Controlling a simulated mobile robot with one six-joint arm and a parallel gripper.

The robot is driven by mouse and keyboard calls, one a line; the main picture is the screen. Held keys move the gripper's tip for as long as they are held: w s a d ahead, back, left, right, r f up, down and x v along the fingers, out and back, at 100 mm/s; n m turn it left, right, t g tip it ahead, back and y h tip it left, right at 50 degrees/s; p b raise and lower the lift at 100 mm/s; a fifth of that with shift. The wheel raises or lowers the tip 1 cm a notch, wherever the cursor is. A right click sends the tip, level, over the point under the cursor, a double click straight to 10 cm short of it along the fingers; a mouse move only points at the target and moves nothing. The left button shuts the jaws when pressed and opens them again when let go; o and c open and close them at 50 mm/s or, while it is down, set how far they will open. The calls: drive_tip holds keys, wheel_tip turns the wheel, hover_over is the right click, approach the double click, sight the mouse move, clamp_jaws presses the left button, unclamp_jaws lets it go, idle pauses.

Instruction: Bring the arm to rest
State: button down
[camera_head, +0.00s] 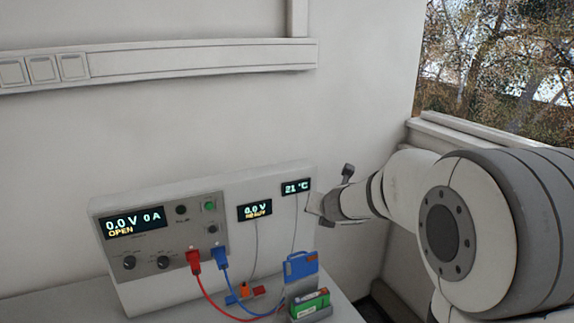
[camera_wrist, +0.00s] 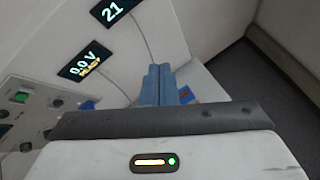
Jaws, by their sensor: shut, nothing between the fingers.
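My gripper (camera_head: 316,207) is at the right end of the white cycler panel, beside the 21 °C display (camera_head: 296,187). I cannot tell if it touches the panel. In the wrist view, its two blue-grey fingers (camera_wrist: 159,70) are together with nothing between them. My arm reaches in from the right of the head view. The cycler unit (camera_head: 160,235) has a display (camera_head: 134,223) reading 0.0 V, 0 A, OPEN. A second display (camera_head: 255,210) reads 0.0 V, READY.
A red plug (camera_head: 194,260) and a blue plug (camera_head: 221,256) sit in the cycler's front, with cables trailing. A blue part (camera_head: 301,267) stands behind a green battery (camera_head: 310,302) in a grey holder. A wall trunking (camera_head: 200,62) and a window (camera_head: 500,70) lie beyond.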

drive_tip(key=s+d+m+g+h+b, duration=0.1)
drive_tip(key=s+d+m+h+b, duration=0.2)
drive_tip(key=s+m, duration=0.5)
drive_tip(key=s+d+m+h, duration=0.2)
drive_tip(key=s+d+m, duration=0.35)
drive_tip(key=m, duration=0.45)
drive_tip(key=s+a+f+m+g+y+b, duration=0.1)
drive_tip(key=s+f+m+g, duration=0.1)
drive_tip(key=s+m, duration=0.3)
drive_tip(key=s+a+f+m+g+y+b, duration=0.1)
drive_tip(key=s+f+m, duration=0.3)
drive_tip(key=s, duration=0.4)
drive_tip(key=s+a+f+m+g+y+b, duration=0.1)
drive_tip(key=s+a+f+m+g, duration=0.1)
drive_tip(key=s+m, duration=0.4)
drive_tip(key=shift+s+a+f+g, duration=0.35)
drive_tip(key=shift+s+f+g, duration=0.2)
drive_tip(key=shift+f+g, duration=0.1)
